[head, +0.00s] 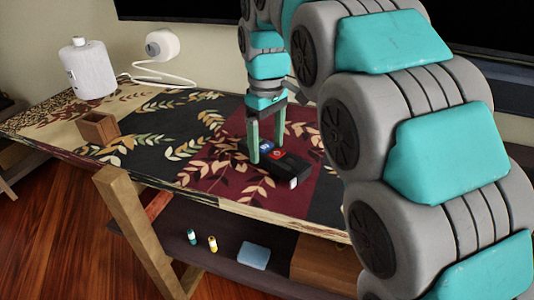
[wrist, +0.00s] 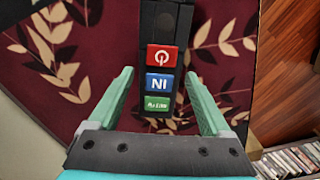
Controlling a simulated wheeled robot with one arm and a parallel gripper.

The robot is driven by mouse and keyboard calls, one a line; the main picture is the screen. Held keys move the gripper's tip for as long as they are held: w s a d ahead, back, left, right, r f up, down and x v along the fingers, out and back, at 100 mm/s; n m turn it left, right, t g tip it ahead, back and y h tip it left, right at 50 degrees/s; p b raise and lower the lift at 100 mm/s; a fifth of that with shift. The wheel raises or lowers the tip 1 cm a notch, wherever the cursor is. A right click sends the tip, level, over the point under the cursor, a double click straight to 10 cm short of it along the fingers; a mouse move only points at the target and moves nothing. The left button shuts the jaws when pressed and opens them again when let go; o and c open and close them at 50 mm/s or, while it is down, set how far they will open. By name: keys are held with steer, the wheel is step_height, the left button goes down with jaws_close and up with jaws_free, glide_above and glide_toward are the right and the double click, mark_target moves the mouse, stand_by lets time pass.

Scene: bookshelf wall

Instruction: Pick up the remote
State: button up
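The remote (head: 291,167) is a black bar with coloured buttons, lying on the patterned table top. In the wrist view the remote (wrist: 164,25) runs up the middle of the picture, with red, blue and green buttons towards my gripper. My gripper (head: 267,151) points down over the button end of the remote. Its two green fingers are open. In the wrist view my gripper (wrist: 159,74) has one finger on each side of the remote, with a gap on both sides. I cannot tell how far the fingertips are above the table.
A white bottle-like container (head: 88,70), a small wooden box (head: 98,128) and a white camera-like device (head: 162,45) with a cable stand towards the left and back. Small bottles (head: 212,243) and a blue block (head: 254,256) lie on the lower shelf. The table around the remote is clear.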

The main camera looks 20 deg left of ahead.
jaws_close()
stand_by(0.4)
steer(key=shift+r, duration=0.2)
